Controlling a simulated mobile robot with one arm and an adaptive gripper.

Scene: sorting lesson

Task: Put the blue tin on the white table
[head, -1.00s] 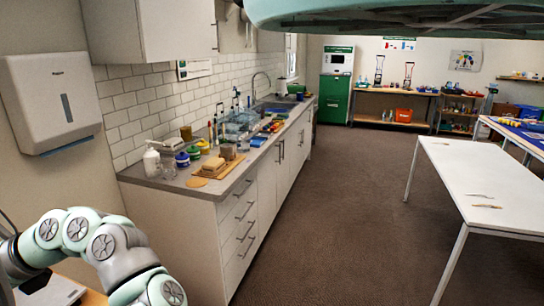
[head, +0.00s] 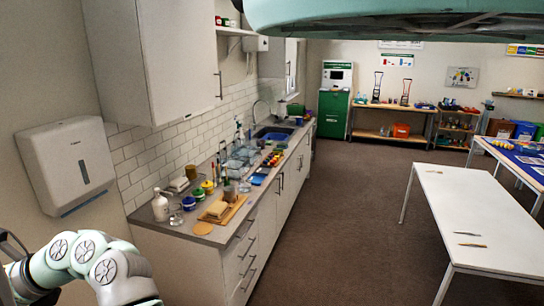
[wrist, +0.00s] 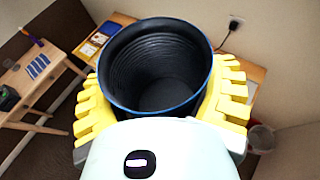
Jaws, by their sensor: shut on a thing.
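The blue tin (wrist: 158,111) is in the wrist view, an open, hollow can with a blue rim and a dark ribbed inside. It looks empty. My gripper (wrist: 160,98) has its yellow toothed fingers closed around it, one on each side.
Two small thin items (head: 472,246) lie on the white table near its front end. A blue-topped table (head: 523,160) stands close beyond it. A kitchen counter (head: 200,235) with many small items runs along the left wall. The brown floor between counter and table is clear.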

